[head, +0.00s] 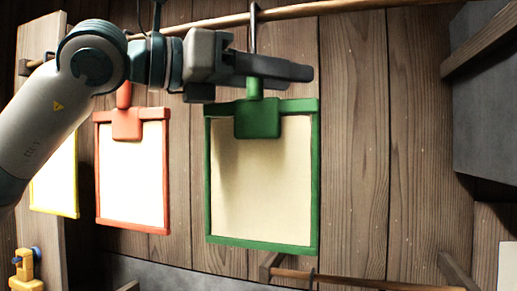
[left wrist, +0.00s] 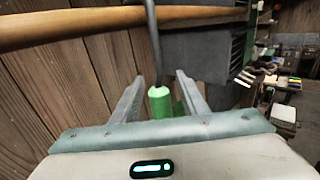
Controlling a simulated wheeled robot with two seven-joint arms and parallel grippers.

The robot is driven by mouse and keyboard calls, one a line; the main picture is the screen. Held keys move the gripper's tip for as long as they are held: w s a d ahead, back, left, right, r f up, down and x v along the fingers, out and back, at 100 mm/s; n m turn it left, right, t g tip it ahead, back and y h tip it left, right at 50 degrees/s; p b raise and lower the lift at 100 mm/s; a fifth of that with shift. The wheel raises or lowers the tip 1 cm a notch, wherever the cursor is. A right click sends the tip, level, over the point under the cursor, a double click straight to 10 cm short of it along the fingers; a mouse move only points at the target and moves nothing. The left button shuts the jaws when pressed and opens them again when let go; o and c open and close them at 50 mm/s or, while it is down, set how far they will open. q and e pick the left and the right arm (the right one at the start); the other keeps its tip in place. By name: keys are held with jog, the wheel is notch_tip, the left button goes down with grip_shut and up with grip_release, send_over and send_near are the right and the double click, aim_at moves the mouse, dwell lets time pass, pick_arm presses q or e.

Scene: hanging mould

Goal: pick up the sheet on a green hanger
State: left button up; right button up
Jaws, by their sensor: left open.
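The cream sheet (head: 262,190) hangs in a green frame from a green hanger (head: 257,119) in the middle of the head view. The hanger's dark hook goes up to a wooden rail (head: 300,9). My left gripper (head: 296,72) is at the hanger's neck, just above its clip, and hides part of the hook. In the left wrist view, the hanger's green neck (left wrist: 159,103) stands between the two open fingers (left wrist: 160,84), with a gap on at least the left side. Contact cannot be made out. My right gripper is not in view.
An orange-framed sheet (head: 132,175) hangs left of the green one, and a yellow-framed sheet (head: 55,180) hangs further left, partly behind my arm. A lower wooden rail (head: 370,282) runs below right. The plank wall (head: 425,150) right of the green sheet is bare.

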pick_arm(q)
jog(key=shift+a, duration=0.1)
grip_shut()
jog(key=shift+r, duration=0.1)
dwell(0.3)
